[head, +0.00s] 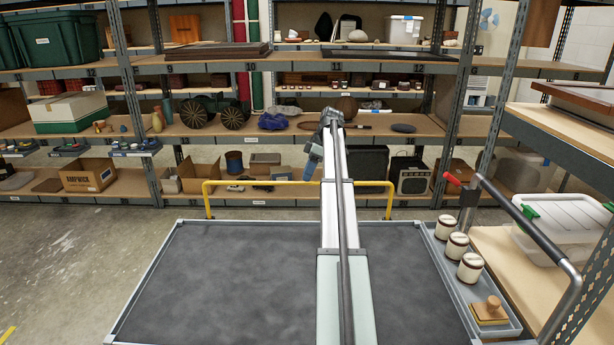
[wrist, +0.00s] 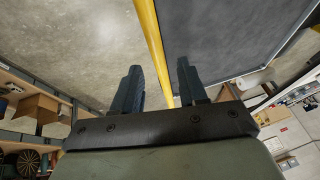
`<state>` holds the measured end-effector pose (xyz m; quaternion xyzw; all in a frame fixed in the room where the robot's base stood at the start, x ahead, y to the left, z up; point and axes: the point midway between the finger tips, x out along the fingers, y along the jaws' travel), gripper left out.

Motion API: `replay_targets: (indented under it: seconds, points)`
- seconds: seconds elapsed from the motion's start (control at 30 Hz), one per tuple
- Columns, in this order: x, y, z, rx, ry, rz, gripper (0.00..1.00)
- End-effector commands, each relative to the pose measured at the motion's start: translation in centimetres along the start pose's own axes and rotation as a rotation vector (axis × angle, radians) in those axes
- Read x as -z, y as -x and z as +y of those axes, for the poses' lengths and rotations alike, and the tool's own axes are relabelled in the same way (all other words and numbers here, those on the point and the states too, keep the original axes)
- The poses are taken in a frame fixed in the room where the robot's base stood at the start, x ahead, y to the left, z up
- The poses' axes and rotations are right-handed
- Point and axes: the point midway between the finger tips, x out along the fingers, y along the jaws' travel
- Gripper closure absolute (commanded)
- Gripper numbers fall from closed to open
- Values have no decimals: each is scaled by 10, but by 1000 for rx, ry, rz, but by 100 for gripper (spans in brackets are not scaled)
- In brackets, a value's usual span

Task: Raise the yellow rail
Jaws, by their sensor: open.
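The yellow rail (head: 260,183) is a tube with bent-down ends at the far edge of the dark-topped cart (head: 230,270). My arm hides part of it in the head view. My gripper (head: 312,168) points down at the far edge, near the middle of the rail. In the wrist view the rail (wrist: 150,38) runs lengthwise between the two spread fingers of my gripper (wrist: 160,66), with a gap on both sides. The fingers are open and hold nothing. How far the rail lies from the fingertips is hard to tell.
A side tray (head: 429,240) at the right holds several white jars (head: 457,246) and a wooden-handled stamp (head: 488,309). A dark push handle (head: 520,215) stands beside it. Loaded shelves (head: 230,198) stand behind the rail. The cart's top is bare apart from my arm above it.

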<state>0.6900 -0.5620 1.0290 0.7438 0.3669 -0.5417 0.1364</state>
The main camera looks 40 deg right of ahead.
Motion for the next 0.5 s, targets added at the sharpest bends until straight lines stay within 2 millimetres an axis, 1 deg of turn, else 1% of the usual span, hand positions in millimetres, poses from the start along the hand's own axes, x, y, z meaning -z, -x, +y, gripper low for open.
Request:
replay_targets:
  seconds: [0.03,0.1,0.3,0.5]
  points:
    - [0,9,2,-1,0,0,58]
    - [-2,22,3,-2,-1,1,58]
    - [-37,36,21,-1,-3,1,58]
    - [-67,52,36,-3,-2,0,58]
